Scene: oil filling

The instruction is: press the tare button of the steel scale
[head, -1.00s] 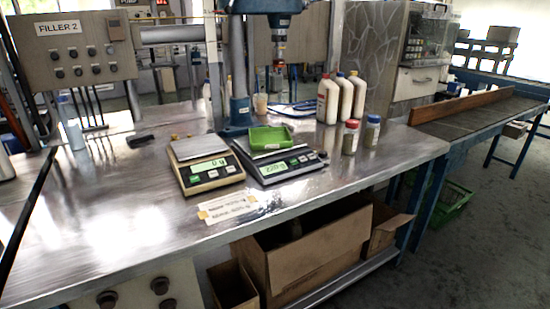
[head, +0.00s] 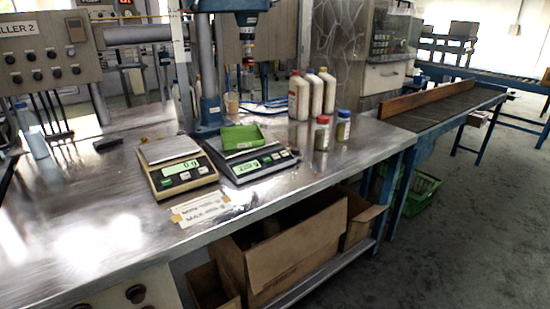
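Two scales stand side by side on the metal table. The left scale (head: 178,180) has a beige body, a bare steel pan (head: 168,150) and a lit green display (head: 180,167) that seems to read 0. The right scale (head: 262,170) has a dark grey body, and a green tray (head: 243,137) sits on its pan. Its display (head: 249,167) is lit, but its digits are too blurred to read. Small buttons show on both front panels, but their labels are too small to read. Which one is the steel scale is not certain. Neither gripper is in view.
White bottles (head: 299,97) stand behind, right of a blue press column (head: 210,95). Two jars, one red-lidded (head: 322,134) and one blue-lidded (head: 343,127), stand near the right edge. Paper labels (head: 200,209) lie before the scales. The table's left front (head: 90,240) is clear.

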